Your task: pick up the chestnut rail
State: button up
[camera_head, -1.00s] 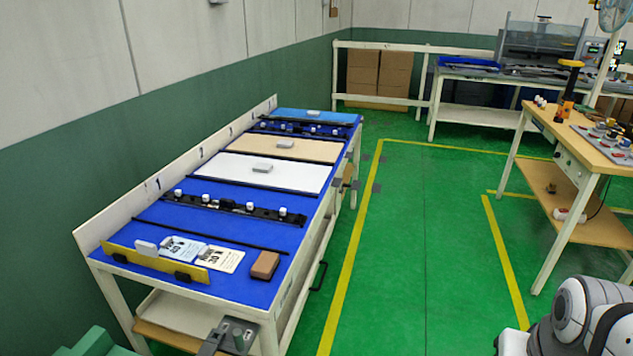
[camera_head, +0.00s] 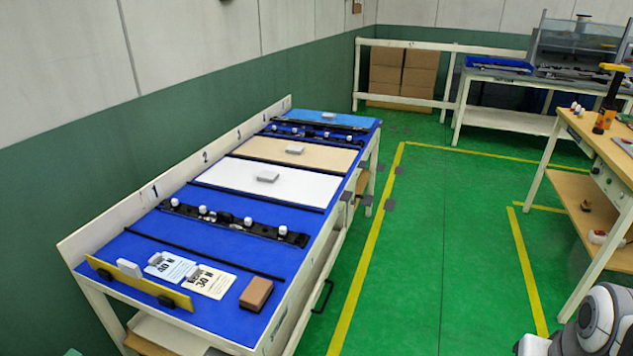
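No rail of clear chestnut colour can be made out. A long dark rail with several white knobs (camera_head: 232,221) lies across the near half of the blue-topped bench (camera_head: 140,218). A similar dark rail with white knobs (camera_head: 314,134) lies near the far end. A thin dark strip (camera_head: 205,255) lies in front of the nearer rail. A brown block (camera_head: 257,293) sits at the near right corner of the bench. My gripper is out of view; only a rounded white and grey arm part, apparently mine, shows at the lower right, away from the bench.
A yellow bar (camera_head: 135,284), two printed cards (camera_head: 208,282), a white panel (camera_head: 255,183) and a tan panel (camera_head: 310,154) are on the bench. A wooden-topped table (camera_head: 615,160) stands at right. Green floor (camera_head: 440,240) between is clear.

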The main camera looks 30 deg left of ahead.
aim_at(220, 219)
jog(key=z, duration=0.05)
jog(key=i, duration=2.45)
jog(key=u, duration=3.35)
jog(key=i, duration=1)
jog(key=z, duration=0.1)
